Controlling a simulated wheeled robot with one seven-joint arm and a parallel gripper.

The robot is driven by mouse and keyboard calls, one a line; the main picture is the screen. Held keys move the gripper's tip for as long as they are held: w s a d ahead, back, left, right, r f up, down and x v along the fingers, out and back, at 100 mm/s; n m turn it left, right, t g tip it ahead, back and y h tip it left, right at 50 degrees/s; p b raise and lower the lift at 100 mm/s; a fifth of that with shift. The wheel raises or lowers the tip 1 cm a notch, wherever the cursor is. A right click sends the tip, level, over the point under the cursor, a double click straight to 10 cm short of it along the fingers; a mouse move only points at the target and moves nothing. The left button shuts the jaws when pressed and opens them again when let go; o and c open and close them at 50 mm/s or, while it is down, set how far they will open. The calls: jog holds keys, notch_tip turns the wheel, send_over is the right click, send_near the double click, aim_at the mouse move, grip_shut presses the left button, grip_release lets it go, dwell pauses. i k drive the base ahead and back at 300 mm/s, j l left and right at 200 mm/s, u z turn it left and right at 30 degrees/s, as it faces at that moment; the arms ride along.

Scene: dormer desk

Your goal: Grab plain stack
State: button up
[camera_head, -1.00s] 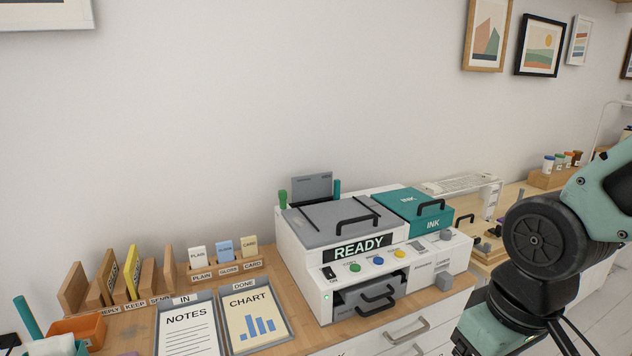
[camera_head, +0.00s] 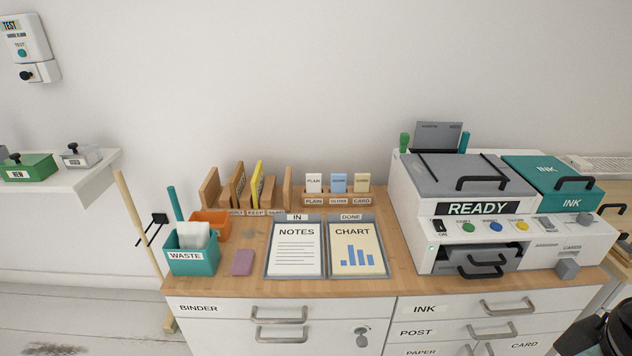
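The plain stack (camera_head: 314,183) is a small white block marked PLAIN. It stands upright in the left slot of a wooden holder (camera_head: 337,204), above a PLAIN label, at the back of the desk. A blue stack (camera_head: 339,183) marked GLOSS and a cream stack (camera_head: 362,183) marked CARD stand to its right. My gripper's fingers are not in view. Only a dark part of my arm shows at the lower right corner, well away from the stacks.
The printer (camera_head: 470,205) with its READY display stands right of the holder. The NOTES tray (camera_head: 269,263) and CHART tray (camera_head: 384,262) lie in front of it. Wooden dividers (camera_head: 210,190) are to the left. A teal WASTE bin (camera_head: 192,258) stands at the desk's left end.

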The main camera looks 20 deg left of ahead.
aim_at(313, 180)
jog(key=i+j, duration=0.1)
jog(key=j, duration=1.15)
jog(key=i+j, duration=0.15)
jog(key=j, duration=0.45)
jog(key=i+j, duration=0.1)
jog(key=j, duration=0.55)
jog(key=i+j, duration=0.1)
jog(key=j, duration=1.15)
jog(key=i+u, duration=0.05)
